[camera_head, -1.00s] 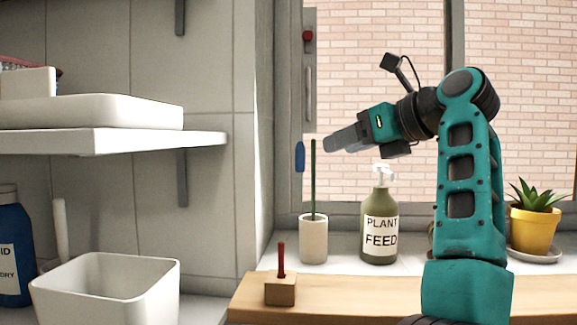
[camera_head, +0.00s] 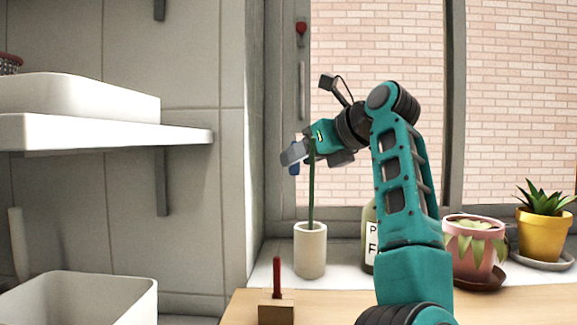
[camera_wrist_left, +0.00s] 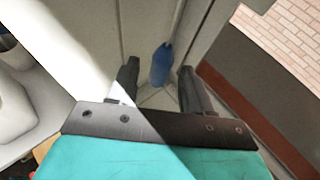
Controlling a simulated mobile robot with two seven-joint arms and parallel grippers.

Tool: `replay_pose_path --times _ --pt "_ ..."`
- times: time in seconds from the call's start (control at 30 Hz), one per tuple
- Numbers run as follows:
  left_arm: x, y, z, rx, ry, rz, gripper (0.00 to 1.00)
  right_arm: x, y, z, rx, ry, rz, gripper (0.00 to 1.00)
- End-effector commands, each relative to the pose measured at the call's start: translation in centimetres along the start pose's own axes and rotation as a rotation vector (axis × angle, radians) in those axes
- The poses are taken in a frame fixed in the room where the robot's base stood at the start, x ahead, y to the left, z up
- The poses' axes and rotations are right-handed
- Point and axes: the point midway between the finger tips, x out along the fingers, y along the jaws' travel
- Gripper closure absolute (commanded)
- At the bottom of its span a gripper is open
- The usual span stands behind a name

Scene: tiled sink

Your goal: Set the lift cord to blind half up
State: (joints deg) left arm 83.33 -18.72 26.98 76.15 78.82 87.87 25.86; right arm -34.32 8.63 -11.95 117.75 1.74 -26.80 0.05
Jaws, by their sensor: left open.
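A blue cord pull (camera_head: 294,169) hangs beside the window frame in the head view, partly covered by my left gripper (camera_head: 291,153). In the left wrist view the blue pull (camera_wrist_left: 161,64) shows between the two open fingers of the left gripper (camera_wrist_left: 159,70). I cannot tell whether it is between the fingertips in depth or beyond them. The cord itself is too thin to make out. A red knob (camera_head: 301,28) sits high on the window frame, above a grey vertical bar (camera_head: 301,91). My right gripper is not in view.
A green stick (camera_head: 311,190) in a pale cup (camera_head: 310,250) crosses in front of my left gripper. A plant feed bottle (camera_head: 369,242) is partly behind my arm. A pink pot (camera_head: 471,252), yellow pot (camera_head: 543,235) and red-handled block (camera_head: 277,307) stand nearby. A shelf (camera_head: 110,131) is left.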

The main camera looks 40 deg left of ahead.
Motion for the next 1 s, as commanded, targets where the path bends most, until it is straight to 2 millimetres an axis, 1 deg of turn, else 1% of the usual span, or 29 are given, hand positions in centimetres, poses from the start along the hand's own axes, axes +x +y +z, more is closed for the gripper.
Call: replay_pose_path --times 0.03,0.1,0.2,0.3,0.4,0.67,1.0 --pt "1.1 0.1 -0.1 0.0 0.0 0.004 0.5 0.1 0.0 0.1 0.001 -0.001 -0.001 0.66" --pt "2.2 0.1 -0.1 0.0 -0.001 0.002 0.5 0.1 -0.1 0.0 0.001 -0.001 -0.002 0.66" --pt "3.4 0.0 0.0 0.001 0.0 0.003 0.5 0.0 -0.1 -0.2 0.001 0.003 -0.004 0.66" --pt "4.1 0.0 0.0 0.001 0.0 0.001 0.5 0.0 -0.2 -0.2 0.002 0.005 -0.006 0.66" --pt "4.5 0.0 0.0 0.001 -0.001 0.001 0.5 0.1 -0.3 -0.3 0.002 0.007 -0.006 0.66" --pt "4.5 0.0 0.0 0.001 -0.001 0.0 0.51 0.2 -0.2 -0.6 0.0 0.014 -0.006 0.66" --pt "4.5 0.0 0.0 0.001 0.0 0.0 0.84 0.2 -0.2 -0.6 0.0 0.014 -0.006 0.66"
